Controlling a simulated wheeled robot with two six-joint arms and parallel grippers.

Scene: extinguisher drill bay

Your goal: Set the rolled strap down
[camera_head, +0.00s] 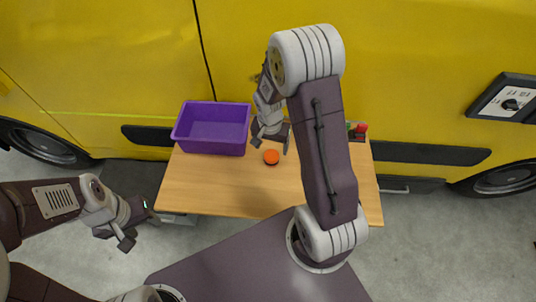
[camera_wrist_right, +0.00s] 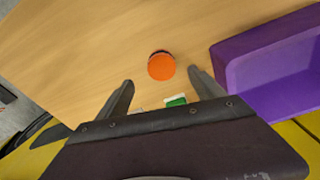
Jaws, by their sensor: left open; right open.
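The rolled strap (camera_head: 271,157) is a small orange disc with a dark edge. It lies on the wooden table (camera_head: 228,190), near its middle, to the right of the purple bin. In the right wrist view the strap (camera_wrist_right: 161,66) sits on bare wood ahead of the fingers, roughly between their tips. My right gripper (camera_head: 270,146) is open and empty, pointing down by the strap; its fingers also show in the right wrist view (camera_wrist_right: 160,80). I see no contact with the strap. My left gripper (camera_head: 139,228) is open and empty, off the table's left side.
A purple bin (camera_head: 211,147) stands at the table's back left; it also shows in the right wrist view (camera_wrist_right: 222,60). Small red and green items (camera_head: 359,131) are at the back right, partly behind my right arm. A yellow vehicle (camera_head: 420,60) stands behind the table. The table's front left is clear.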

